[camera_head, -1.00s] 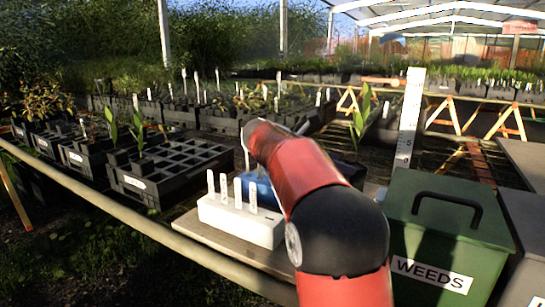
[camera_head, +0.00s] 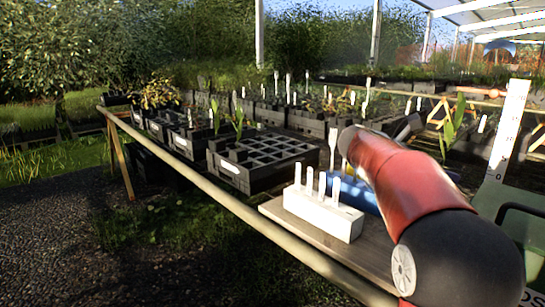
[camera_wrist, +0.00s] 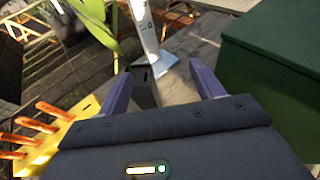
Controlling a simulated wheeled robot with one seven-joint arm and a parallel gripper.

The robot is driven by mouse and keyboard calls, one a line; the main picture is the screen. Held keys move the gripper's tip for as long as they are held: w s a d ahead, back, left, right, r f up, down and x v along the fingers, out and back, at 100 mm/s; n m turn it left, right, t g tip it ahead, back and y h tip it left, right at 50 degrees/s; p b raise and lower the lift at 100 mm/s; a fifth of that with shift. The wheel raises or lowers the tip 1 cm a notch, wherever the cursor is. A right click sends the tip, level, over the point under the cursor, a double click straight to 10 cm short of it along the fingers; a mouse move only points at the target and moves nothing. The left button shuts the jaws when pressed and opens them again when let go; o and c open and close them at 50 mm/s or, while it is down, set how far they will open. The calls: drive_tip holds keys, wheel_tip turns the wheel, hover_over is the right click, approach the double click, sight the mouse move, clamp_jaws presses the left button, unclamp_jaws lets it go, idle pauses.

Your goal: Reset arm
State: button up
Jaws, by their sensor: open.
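My arm (camera_head: 410,195), red and dark grey, rises from the lower right of the head view and bends back to the left. Its far end is hidden behind the red link, so my gripper does not show there. In the wrist view my gripper (camera_wrist: 163,86) has two purple fingers set wide apart, with nothing held between them. Beyond the fingertips are a grey stand and the foot of a tall white ruler (camera_wrist: 143,22). The ruler (camera_head: 508,130) also stands at the right in the head view.
A white block (camera_head: 322,215) with several upright tags sits on a wooden board (camera_head: 285,212), left of my arm. A black cell tray (camera_head: 235,177) stands further left. A green bin (camera_head: 525,222) is close at the right; it also shows in the wrist view (camera_wrist: 275,65). A pale rail (camera_head: 205,172) edges the bench.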

drive_tip(key=w+a+r+n+t, duration=0.2)
drive_tip(key=a+r+n+t, duration=0.3)
drive_tip(key=r+n+t, duration=0.6)
drive_tip(key=s+a+f+n+t+y, duration=0.2)
drive_tip(key=s+a+f+n+y, duration=0.2)
drive_tip(key=a+n+y, duration=0.65)
drive_tip(key=s+a+f+n+t+y, duration=0.2)
drive_tip(key=s+a+f+n+y, duration=0.25)
drive_tip(key=n, duration=1.15)
drive_tip(key=s+a+f+n+g, duration=0.1)
drive_tip(key=s+f+n+g, duration=0.9)
drive_tip(key=s+f+n, duration=0.5)
drive_tip(key=s+f, duration=0.6)
drive_tip(key=s, duration=0.1)
drive_tip(key=shift+f+h, duration=0.25)
drive_tip(key=shift+h, duration=0.05)
